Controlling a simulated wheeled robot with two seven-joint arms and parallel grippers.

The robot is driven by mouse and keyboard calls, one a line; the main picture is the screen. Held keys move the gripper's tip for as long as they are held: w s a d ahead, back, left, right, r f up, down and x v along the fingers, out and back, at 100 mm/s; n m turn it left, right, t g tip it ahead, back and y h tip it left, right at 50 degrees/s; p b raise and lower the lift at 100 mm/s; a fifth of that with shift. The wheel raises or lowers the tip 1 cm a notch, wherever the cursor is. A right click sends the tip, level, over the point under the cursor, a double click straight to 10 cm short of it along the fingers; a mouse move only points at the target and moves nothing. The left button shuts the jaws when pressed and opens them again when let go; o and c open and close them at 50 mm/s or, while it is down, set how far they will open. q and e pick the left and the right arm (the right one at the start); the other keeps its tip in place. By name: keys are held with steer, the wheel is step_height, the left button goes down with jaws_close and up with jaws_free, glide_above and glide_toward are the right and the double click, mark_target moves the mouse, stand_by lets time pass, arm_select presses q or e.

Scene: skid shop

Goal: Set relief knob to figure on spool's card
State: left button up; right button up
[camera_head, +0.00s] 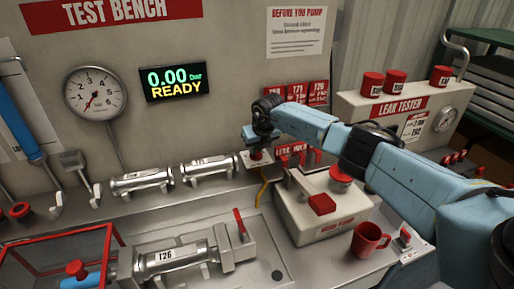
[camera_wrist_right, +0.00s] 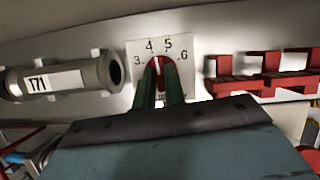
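The red relief knob (camera_wrist_right: 158,67) stands on a white dial plate (camera_wrist_right: 134,50) marked 3, 4, 5 and 6. Its pointer seems to lie between 4 and 5. My right gripper (camera_wrist_right: 160,82) has its two dark green fingers on both sides of the knob, with red filling the gap. In the head view my right gripper (camera_head: 257,143) covers most of the dial. A spool tagged T26 (camera_head: 168,258) lies in the bench cradle. Red cards hang on the wall, one seeming to read T26 (camera_head: 318,93); its small print is unreadable. My left gripper is out of view.
The gauge (camera_head: 95,93) stands near zero and the display (camera_head: 172,80) reads 0.00 READY. Two spools (camera_head: 142,182) lie on the back ledge. The pump (camera_head: 325,205), a red mug (camera_head: 369,241) and the leak tester (camera_head: 405,115) stand on the right, around my right arm.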

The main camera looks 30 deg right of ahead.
jaws_close()
steer(key=shift+d+f+n+y+b, duration=0.1)
steer(key=shift+n+y+b, duration=0.3)
steer(key=shift+n+b, duration=0.65)
steer(key=n+y+b, duration=0.1)
steer(key=n+b, duration=0.2)
steer(key=n+y+b, duration=0.1)
steer(key=n+b, duration=0.2)
steer(key=shift+w+d+b, duration=0.15)
steer(key=shift+b, duration=0.15)
steer(key=shift+d+n+g+y+b, duration=0.1)
steer(key=shift+n+g+y+b, duration=0.5)
steer(key=shift+n+b, duration=0.9)
steer(key=shift+r, duration=0.2)
steer(key=o, duration=0.6)
jaws_free()
